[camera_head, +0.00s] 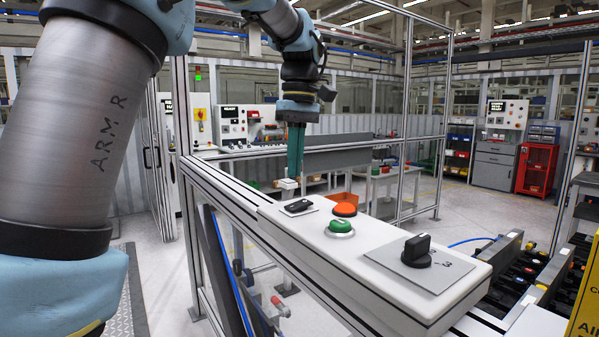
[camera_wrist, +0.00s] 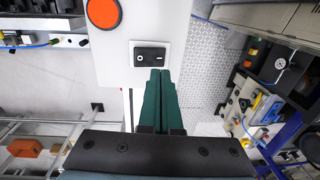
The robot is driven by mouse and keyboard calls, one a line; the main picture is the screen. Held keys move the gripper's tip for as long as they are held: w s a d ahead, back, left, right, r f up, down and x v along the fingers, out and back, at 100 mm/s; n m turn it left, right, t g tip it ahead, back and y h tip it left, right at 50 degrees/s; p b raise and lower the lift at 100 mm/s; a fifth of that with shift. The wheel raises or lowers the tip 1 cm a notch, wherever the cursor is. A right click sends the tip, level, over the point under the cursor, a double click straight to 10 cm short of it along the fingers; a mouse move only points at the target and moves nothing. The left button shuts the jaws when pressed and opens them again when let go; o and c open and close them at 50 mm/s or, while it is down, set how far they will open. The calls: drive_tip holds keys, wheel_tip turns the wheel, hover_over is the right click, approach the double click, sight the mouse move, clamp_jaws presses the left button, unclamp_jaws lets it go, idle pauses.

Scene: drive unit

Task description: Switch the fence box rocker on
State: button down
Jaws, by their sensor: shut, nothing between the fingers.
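The fence box (camera_head: 375,272) is a long white box on top of the fence rail. At its far end sits the rocker (camera_head: 298,206), black on a light square plate. In the wrist view the rocker (camera_wrist: 151,57) lies just beyond my fingertips, with white marks on its face. I cannot tell which side is pressed in. My gripper (camera_head: 293,176) points down with its green fingers together and empty, above and beyond the rocker in the head view. In the wrist view my gripper (camera_wrist: 160,72) has its tips close to the rocker plate's lower edge; contact cannot be told.
An orange button (camera_head: 344,210), a green button (camera_head: 340,228) and a black rotary knob (camera_head: 417,250) stand up from the same box. The orange button also shows in the wrist view (camera_wrist: 103,13). A fence post (camera_head: 407,120) rises behind. The air above the box is clear.

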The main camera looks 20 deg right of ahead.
wheel_tip(320, 180, up, 8)
drive_tip(key=a+b, duration=0.1)
drive_tip(key=shift+a, duration=0.15)
drive_tip(key=shift+f, duration=0.1)
drive_tip(key=w+a+f+m, duration=0.1)
drive_tip(key=w+a+f, duration=0.1)
drive_tip(key=a+f, duration=0.7)
drive_tip(key=w+a+f, duration=0.3)
drive_tip(key=a+f, duration=0.4)
drive_tip(key=f, duration=0.3)
drive_tip(key=s+a+f+m+t+h, duration=0.1)
drive_tip(key=s+a+f+m, duration=0.1)
drive_tip(key=s+a+f, duration=0.8)
drive_tip(key=a+f, duration=0.3)
drive_tip(key=f, duration=0.1)
drive_tip(key=shift+s+a+t, duration=0.25)
drive_tip(key=shift+t, duration=0.15)
